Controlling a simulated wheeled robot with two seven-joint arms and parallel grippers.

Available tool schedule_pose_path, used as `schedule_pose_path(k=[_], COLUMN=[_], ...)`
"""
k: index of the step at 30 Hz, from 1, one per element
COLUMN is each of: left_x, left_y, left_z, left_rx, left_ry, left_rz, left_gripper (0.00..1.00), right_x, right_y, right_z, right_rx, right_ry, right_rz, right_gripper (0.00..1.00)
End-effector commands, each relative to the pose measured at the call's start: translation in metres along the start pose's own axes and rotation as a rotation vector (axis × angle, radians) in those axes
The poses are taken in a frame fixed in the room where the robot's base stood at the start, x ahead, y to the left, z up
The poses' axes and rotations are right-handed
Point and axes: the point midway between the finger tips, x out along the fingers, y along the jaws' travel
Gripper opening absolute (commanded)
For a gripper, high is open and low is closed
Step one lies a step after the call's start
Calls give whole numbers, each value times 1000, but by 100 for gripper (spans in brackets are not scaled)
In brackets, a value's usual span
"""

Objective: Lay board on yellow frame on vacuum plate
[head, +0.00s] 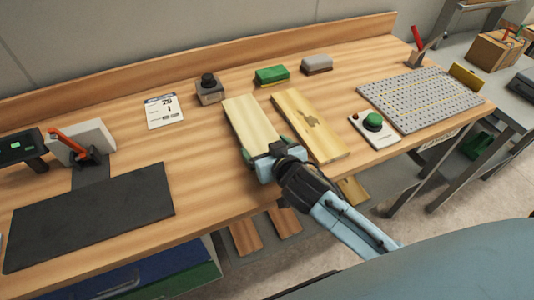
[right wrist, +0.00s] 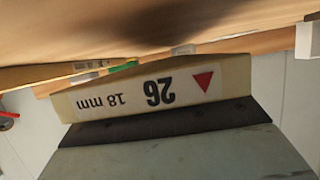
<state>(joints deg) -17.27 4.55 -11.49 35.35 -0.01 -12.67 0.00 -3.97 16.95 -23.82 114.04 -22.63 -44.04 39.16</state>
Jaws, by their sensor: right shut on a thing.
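My right gripper (head: 264,150) is shut on the near end of a pale board (head: 250,120), which points away from me over the bench. In the right wrist view the board's end (right wrist: 150,95) carries an upside-down label with "26", "18 mm" and a red triangle, just beyond the dark jaw edge (right wrist: 160,122). I cannot tell whether the board touches the bench. The grey perforated vacuum plate (head: 420,98) lies at the right of the bench, empty, with thin yellow lines of a frame on it. My left gripper is not in view.
A second board (head: 310,125) with a dark knot lies right of the held one. A green button box (head: 374,126) stands between it and the plate. Green (head: 271,74) and grey (head: 316,64) blocks stand behind. A black mat (head: 90,215) lies left.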

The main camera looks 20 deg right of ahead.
Motion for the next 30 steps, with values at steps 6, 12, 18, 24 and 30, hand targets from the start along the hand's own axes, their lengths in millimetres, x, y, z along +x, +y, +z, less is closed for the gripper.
schedule_pose_path(k=[6, 12, 18, 24, 30], left_x=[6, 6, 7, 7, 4], left_y=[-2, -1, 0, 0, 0], left_z=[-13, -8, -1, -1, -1], left_rx=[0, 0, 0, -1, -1], left_ry=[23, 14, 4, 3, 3], left_rz=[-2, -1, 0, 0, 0], left_gripper=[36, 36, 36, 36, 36], right_x=[9, 9, 10, 10, 1], right_y=[0, 0, 0, 0, 0], right_z=[22, 21, 25, 25, 22], right_rx=[-1, 0, 0, 0, 1], right_ry=[1, 1, -1, -1, -3], right_rz=[0, 0, 1, 1, 0], right_gripper=[57, 57, 97, 100, 100])
